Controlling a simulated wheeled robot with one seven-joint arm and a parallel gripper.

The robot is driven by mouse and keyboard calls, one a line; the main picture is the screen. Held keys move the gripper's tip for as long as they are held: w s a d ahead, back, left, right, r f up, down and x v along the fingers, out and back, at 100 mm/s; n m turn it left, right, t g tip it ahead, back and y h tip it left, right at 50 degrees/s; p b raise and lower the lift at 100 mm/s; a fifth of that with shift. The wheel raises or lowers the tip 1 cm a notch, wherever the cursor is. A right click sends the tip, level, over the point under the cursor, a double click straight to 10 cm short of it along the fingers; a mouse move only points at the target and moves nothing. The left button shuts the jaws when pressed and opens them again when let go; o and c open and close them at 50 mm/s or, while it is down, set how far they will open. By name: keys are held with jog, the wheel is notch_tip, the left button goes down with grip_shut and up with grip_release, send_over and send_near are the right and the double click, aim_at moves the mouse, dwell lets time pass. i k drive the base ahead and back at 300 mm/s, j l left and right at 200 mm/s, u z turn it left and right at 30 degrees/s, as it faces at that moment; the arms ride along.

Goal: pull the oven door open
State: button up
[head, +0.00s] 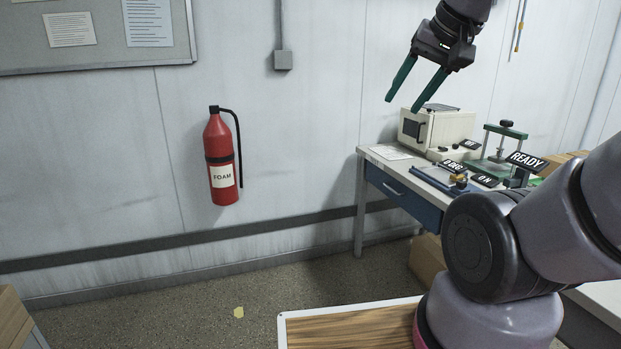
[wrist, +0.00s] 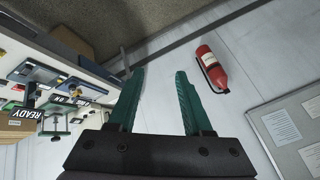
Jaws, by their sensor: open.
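The oven (head: 437,130) is a cream box on the back left part of the workbench in the head view. Its door, with a dark window (head: 413,129), faces left and looks shut. A handle is too small to make out clearly. My gripper (head: 417,97) has two green fingers, spread apart with nothing between them. In the head view it hangs above the oven, pointing down and left, and appears apart from it. In the wrist view the green fingers (wrist: 160,75) point toward the wall and floor; I cannot clearly make out the oven there.
The workbench (head: 375,163) also carries a green press (head: 497,150), a blue-edged board (head: 445,180) and black label signs, one reading READY (head: 527,161). A red fire extinguisher (head: 222,160) hangs on the wall to the left. The wall space between extinguisher and bench is clear.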

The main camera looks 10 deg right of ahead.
aim_at(414, 131)
jog(key=i+l+z, duration=0.1)
jog(key=i+z, duration=0.65)
jog(key=i+l+u, duration=0.1)
jog(key=i+l, duration=0.35)
jog(key=i+j, duration=0.35)
jog(key=i+j+z, duration=0.15)
jog(key=i+j, duration=0.15)
jog(key=j, duration=0.15)
jog(key=i+j, duration=0.3)
jog(key=j, duration=0.15)
jog(key=i+j+z, duration=0.1)
jog(key=i+j, duration=0.2)
jog(key=j, duration=0.15)
